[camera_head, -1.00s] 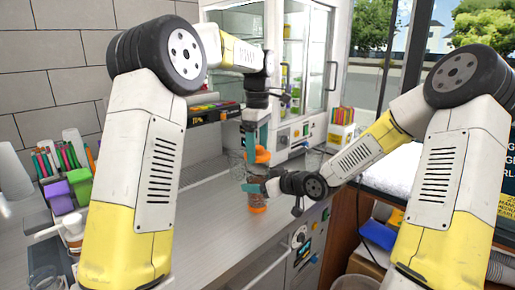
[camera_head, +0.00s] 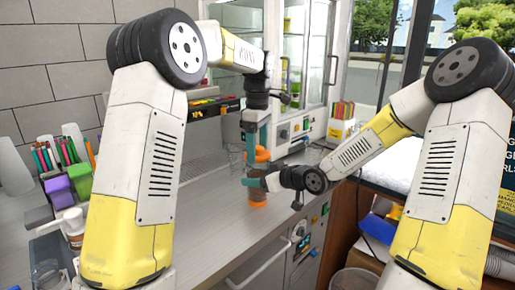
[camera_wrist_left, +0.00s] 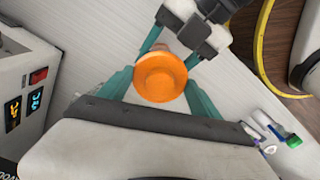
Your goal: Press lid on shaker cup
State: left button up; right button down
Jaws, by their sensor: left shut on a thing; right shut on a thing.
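The shaker cup stands upright on the counter, with a see-through body and an orange base (camera_head: 257,203). Its orange lid (camera_head: 263,155) is at the top; it also shows from above in the left wrist view (camera_wrist_left: 160,76). I cannot tell whether the lid is fully seated. My left gripper (camera_head: 257,150) points down from above, its teal fingers shut on the lid from both sides; they also flank it in the left wrist view (camera_wrist_left: 160,95). My right gripper (camera_head: 256,184) reaches in from the right, shut on the cup's body, and hides part of it.
The grey counter (camera_head: 205,225) is clear around the cup. A machine (camera_head: 290,133) with buttons stands behind, near a clear container (camera_head: 309,157). Green and purple boxes (camera_head: 79,178) and markers stand at the left. The counter's front edge is close to the cup's right.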

pick_arm(q)
jog(key=shift+f, duration=0.45)
jog(key=o, duration=1.4)
notch_tip(320, 180, up, 12)
jog(key=shift+f, duration=0.1)
pick_arm(e)
jog(key=shift+c, duration=1.2)
grip_release()
